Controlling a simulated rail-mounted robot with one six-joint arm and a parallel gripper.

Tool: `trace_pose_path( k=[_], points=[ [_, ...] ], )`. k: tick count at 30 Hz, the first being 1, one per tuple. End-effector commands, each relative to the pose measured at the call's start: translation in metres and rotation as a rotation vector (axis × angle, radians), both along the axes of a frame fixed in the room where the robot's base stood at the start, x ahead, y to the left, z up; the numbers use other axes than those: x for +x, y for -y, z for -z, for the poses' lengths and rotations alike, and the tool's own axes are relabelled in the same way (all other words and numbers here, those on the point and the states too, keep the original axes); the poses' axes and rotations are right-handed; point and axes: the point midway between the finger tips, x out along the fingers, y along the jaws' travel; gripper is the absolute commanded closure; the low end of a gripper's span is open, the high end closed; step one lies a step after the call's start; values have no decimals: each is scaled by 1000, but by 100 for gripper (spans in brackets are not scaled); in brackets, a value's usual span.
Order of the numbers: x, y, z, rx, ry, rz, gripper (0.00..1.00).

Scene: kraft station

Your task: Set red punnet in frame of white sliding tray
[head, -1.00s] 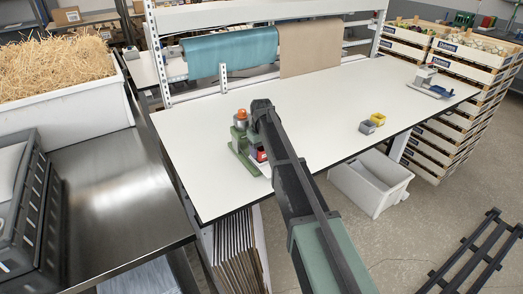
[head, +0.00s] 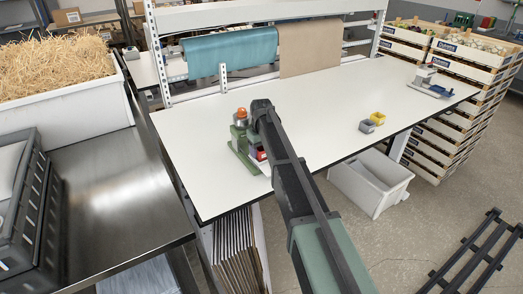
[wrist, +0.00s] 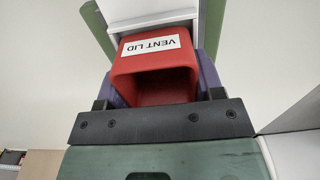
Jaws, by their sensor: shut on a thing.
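The red punnet (wrist: 155,68), an open box with a white "VENT LID" label, fills the middle of the wrist view. My gripper (wrist: 160,82) is shut on it, with a purple finger on each side. The white sliding tray (wrist: 150,17) is just beyond the punnet, between green side parts. I cannot tell whether the punnet touches the tray or sits in its frame. In the head view, a little of the red punnet (head: 261,156) shows beside my arm, at the green machine. My arm hides most of the gripper and tray there.
The green machine (head: 240,155) with an orange top stands on the white table (head: 320,110) near its left front. Yellow (head: 377,118) and grey (head: 366,126) small bins stand to the right. A grey and blue device (head: 430,85) is at the far right. The table's middle is clear.

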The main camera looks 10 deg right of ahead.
Motion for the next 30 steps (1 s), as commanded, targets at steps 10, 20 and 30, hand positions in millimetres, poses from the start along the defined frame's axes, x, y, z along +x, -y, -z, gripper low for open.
trace_pose_path(
  k=[10, 20, 30],
  points=[
    [-8, 1, 7, -3, -12, -1, 61],
    [-10, 1, 9, -4, -11, -2, 20],
    [-9, 1, -19, -4, -10, -2, 9]
  ],
)
